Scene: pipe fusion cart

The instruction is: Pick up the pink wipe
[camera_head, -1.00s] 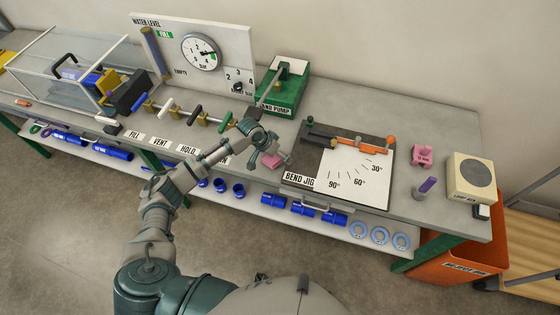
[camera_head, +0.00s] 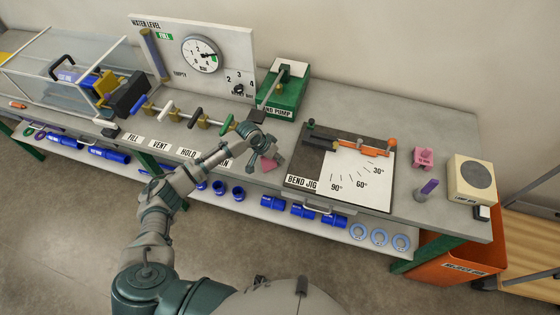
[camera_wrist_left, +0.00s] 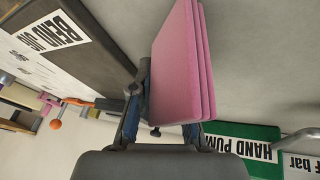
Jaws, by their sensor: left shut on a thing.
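The pink wipe (camera_wrist_left: 180,65) is a folded stack of several layers, held between the fingers of my left gripper (camera_wrist_left: 160,125) in the left wrist view. In the head view the wipe (camera_head: 268,165) shows as a small pink patch at the fingertips of my left gripper (camera_head: 265,158), over the bench just left of the bend jig. My left gripper is shut on it. Whether the wipe is clear of the bench top is hard to tell. My right gripper is not in view.
The bend jig board (camera_head: 350,185) lies right of the gripper, and the green hand pump (camera_head: 285,92) stands behind. A row of valve handles (camera_head: 195,117) is to the left. A pink block (camera_head: 423,157) and a round-topped box (camera_head: 472,180) stand at the right end.

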